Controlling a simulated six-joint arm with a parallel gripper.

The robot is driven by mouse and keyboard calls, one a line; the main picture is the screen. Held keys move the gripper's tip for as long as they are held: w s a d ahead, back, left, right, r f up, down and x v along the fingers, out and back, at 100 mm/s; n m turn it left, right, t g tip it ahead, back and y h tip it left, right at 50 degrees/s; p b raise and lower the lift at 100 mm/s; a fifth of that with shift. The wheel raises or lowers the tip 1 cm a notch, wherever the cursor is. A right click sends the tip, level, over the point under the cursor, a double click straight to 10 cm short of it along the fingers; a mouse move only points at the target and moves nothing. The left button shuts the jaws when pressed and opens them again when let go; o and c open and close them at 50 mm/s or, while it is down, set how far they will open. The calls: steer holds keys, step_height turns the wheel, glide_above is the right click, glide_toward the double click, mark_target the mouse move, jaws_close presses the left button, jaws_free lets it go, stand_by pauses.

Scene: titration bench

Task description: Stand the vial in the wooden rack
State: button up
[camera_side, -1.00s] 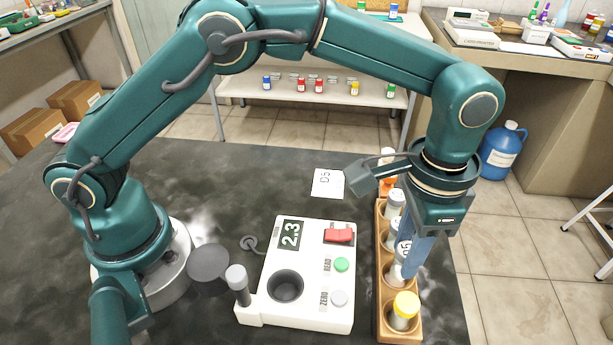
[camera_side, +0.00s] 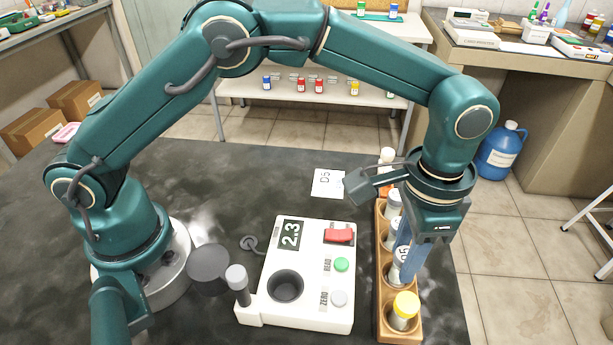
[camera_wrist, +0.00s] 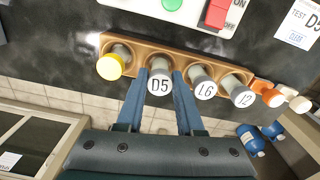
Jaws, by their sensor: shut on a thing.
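The vial (camera_wrist: 158,84), labelled D5, is between the two blue fingers of my gripper (camera_wrist: 161,76), which is shut on it. In the side view my gripper (camera_side: 408,268) points down at the wooden rack (camera_side: 384,325), and the vial (camera_side: 402,254) is partly hidden by a finger. The vial looks upright, over or in the rack's second hole from the near end. I cannot tell how deep its base sits. The rack (camera_wrist: 136,41) also shows in the wrist view.
A yellow-capped vial (camera_side: 404,306) stands in the near end hole. Vials L6 (camera_wrist: 203,84) and J2 (camera_wrist: 239,92) stand in the far holes. A white meter (camera_side: 310,300) is left of the rack. A D5 card (camera_side: 328,183) lies behind the meter.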

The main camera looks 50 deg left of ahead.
steer(key=shift+f, duration=0.55)
steer(key=o, duration=1.5)
steer(key=shift+r, duration=3)
